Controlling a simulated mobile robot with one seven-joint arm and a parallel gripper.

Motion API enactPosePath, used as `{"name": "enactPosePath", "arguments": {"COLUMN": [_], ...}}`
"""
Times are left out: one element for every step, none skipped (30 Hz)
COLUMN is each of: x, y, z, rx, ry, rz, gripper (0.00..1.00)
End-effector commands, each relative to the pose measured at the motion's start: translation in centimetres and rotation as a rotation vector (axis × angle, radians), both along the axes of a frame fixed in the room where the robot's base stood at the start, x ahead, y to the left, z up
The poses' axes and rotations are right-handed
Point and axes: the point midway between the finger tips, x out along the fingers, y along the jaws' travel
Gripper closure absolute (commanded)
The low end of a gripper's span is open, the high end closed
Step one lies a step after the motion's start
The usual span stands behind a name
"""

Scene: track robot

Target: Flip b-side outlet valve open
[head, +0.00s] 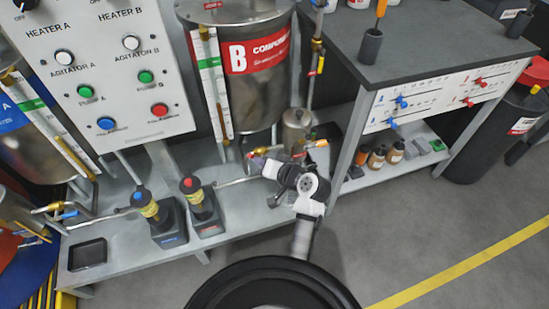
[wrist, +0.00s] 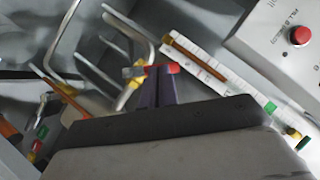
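The B component tank (head: 282,88) is a steel drum with a red B label, at top centre in the head view. My gripper (head: 258,157) is low in front of it, among the pipes at its foot, and hides part of the outlet fittings. In the wrist view, my gripper's dark fingers (wrist: 158,88) lie side by side, close together. A small valve with a red handle (wrist: 172,68) and a grey metal body (wrist: 134,72) shows right at the fingertips. I cannot tell whether the fingers touch the handle; nothing is clearly held between them.
A control panel (head: 108,85) with buttons stands at left. Two pumps (head: 160,222) and a black tray (head: 88,255) sit on the grey bench (head: 125,262). A dark-topped table (head: 430,45) with a bottle shelf stands right. The floor (head: 420,235) at right is clear.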

Motion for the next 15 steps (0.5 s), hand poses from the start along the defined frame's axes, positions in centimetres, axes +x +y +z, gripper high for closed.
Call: {"name": "enactPosePath", "arguments": {"x": [-0.1, -0.1, -0.2, -0.2, -0.3, -0.3, -0.3, -0.4, -0.4, -0.5, -0.5, -0.5, -0.5, -0.6, -0.6], "y": [0.4, 0.5, 0.6, 0.8, 0.9, 1.0, 1.1, 1.2, 1.3, 1.4, 1.5, 1.7, 1.8, 1.8, 2.0], "z": [0.0, -0.1, -0.1, -0.2, -0.3, -0.4, -0.4, -0.5, -0.6, -0.7, -0.8, -0.9, -1.0, -1.1, -1.2], "rx": [-0.042, -0.069, -0.105, -0.132, -0.159, -0.195, -0.223, -0.250, -0.285, -0.312, -0.339, -0.374, -0.400, -0.424, -0.456], "ry": [-0.013, -0.023, -0.035, -0.044, -0.051, -0.064, -0.074, -0.082, -0.094, -0.103, -0.111, -0.123, -0.132, -0.140, -0.149], "rz": [0.002, 0.002, 0.001, 0.003, 0.002, 0.001, 0.001, 0.002, 0.000, 0.001, 0.001, 0.001, 0.001, 0.001, 0.002], "gripper": [1.00, 1.00, 1.00, 1.00, 1.00, 1.00, 1.00, 1.00, 1.00, 1.00, 1.00, 1.00, 1.00, 1.00, 1.00]}}
